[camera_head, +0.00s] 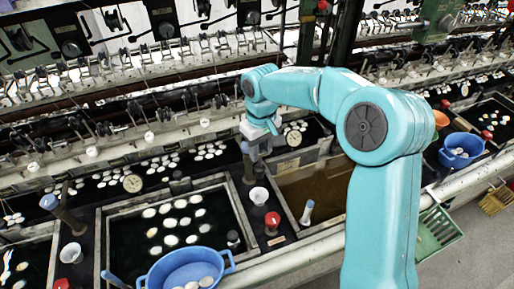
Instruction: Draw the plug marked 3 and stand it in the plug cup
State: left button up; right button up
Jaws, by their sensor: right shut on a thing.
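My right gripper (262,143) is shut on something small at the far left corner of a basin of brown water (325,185). The held thing is mostly hidden by the fingers; it appears to be a plug, and I cannot read a mark on it. A small white cup (259,195) stands on the dark ledge left of this basin, below and apart from the gripper; it may be the plug cup. A similar white cup (71,253) stands further left. My left gripper is not in view.
A red knob (272,220) and a dark post with a blue end (248,165) stand on the ledge near the gripper. A blue tub (186,268) holds white cocoons. Reeling machinery runs behind.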

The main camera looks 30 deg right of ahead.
aim_at(260, 178)
jog(key=shift+a+f+b, duration=0.1)
jog(key=shift+f+b, duration=0.25)
jog(key=shift+f, duration=0.25)
notch_tip(260, 178, down, 7)
jog(key=b, duration=0.5)
jog(key=shift+f+b, duration=0.2)
jog(key=shift+b, duration=0.15)
jog(key=shift+f+b, duration=0.3)
jog(key=shift+f, duration=0.2)
jog(key=shift+f, duration=0.2)
jog(key=shift+f+b, duration=0.6)
jog(key=shift+f, duration=0.1)
jog(key=shift+f, duration=0.15)
jog(key=shift+f+b, duration=0.5)
jog(key=shift+f, duration=0.05)
